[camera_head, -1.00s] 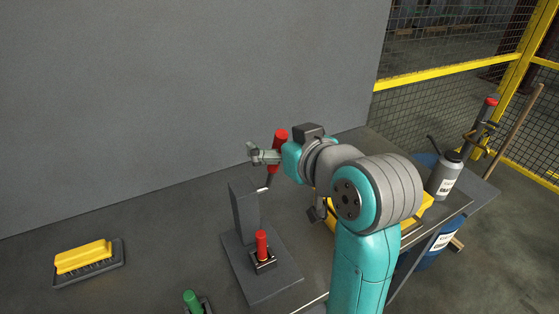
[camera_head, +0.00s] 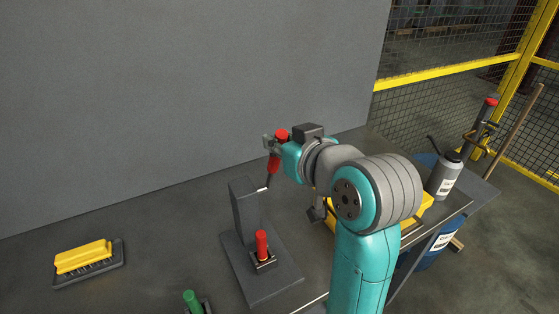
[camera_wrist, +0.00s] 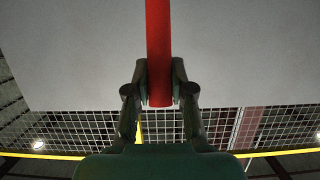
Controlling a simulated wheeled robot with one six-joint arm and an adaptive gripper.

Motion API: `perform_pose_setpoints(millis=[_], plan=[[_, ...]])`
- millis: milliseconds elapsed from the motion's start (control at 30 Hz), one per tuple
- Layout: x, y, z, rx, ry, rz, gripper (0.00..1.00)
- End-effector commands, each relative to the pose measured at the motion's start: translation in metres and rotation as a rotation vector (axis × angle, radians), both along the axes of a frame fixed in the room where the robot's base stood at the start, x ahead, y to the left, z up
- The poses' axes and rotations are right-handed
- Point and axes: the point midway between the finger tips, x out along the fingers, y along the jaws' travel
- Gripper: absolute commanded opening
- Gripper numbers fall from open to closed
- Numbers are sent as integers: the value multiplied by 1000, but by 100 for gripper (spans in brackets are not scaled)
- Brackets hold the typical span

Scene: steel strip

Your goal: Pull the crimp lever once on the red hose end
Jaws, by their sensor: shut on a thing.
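The crimp press (camera_head: 245,210) is a dark upright post on a plate on the bench. The red hose end (camera_head: 262,245) stands upright in a dark holder at the post's foot. The crimp lever (camera_head: 274,163) has a red grip and rises from the top of the post, partly hidden by my gripper. My gripper (camera_head: 270,145) is above and right of the post, shut on the lever's red grip. In the wrist view, the red grip (camera_wrist: 159,40) runs between both fingers (camera_wrist: 159,82).
A green hose end (camera_head: 193,302) stands at the front edge of the picture. A yellow brush-like block (camera_head: 82,256) lies at left. A grey bottle (camera_head: 445,178) and a yellow case (camera_head: 410,212) are at right. The bench between block and press is clear.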

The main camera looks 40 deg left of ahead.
Motion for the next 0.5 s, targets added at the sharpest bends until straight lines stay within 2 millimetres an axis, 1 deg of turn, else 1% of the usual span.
perform_pose_setpoints(millis=[500], plan=[[-8, -21, -12, -3, 2, 0, 6]])
